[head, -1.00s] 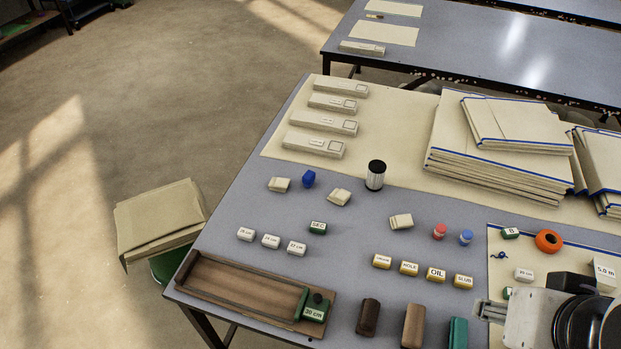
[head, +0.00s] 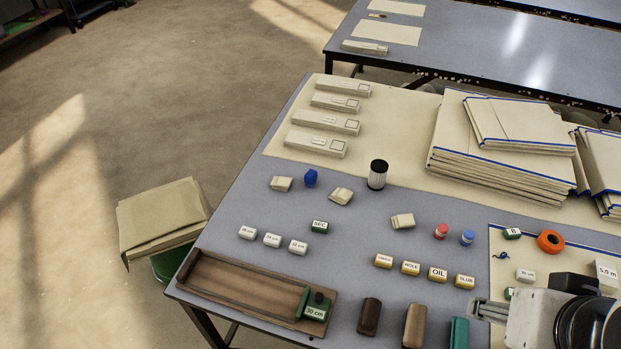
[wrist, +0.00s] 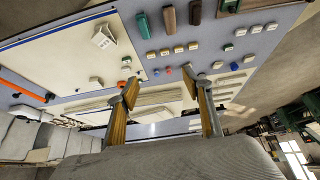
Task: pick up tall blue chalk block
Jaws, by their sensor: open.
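The tall blue chalk block (head: 311,178) stands on the grey table between two cream blocks, just in front of the cream cloth. In the wrist view a small blue block (wrist: 234,66), which looks like the same one, lies to the right of the fingers. My gripper (wrist: 160,84) is open, with its two fingers apart and nothing between them. It is well away from the blue block. In the head view my arm shows at the bottom right corner, far from the block.
Cream blocks (head: 281,184) (head: 341,196) flank the blue block closely. A black-topped cylinder (head: 377,174) stands to the right. Labelled blocks (head: 437,274), a red cap piece (head: 441,231) and a blue cap piece (head: 467,237) lie nearer my arm. Folded cloth stacks (head: 500,165) fill the back right.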

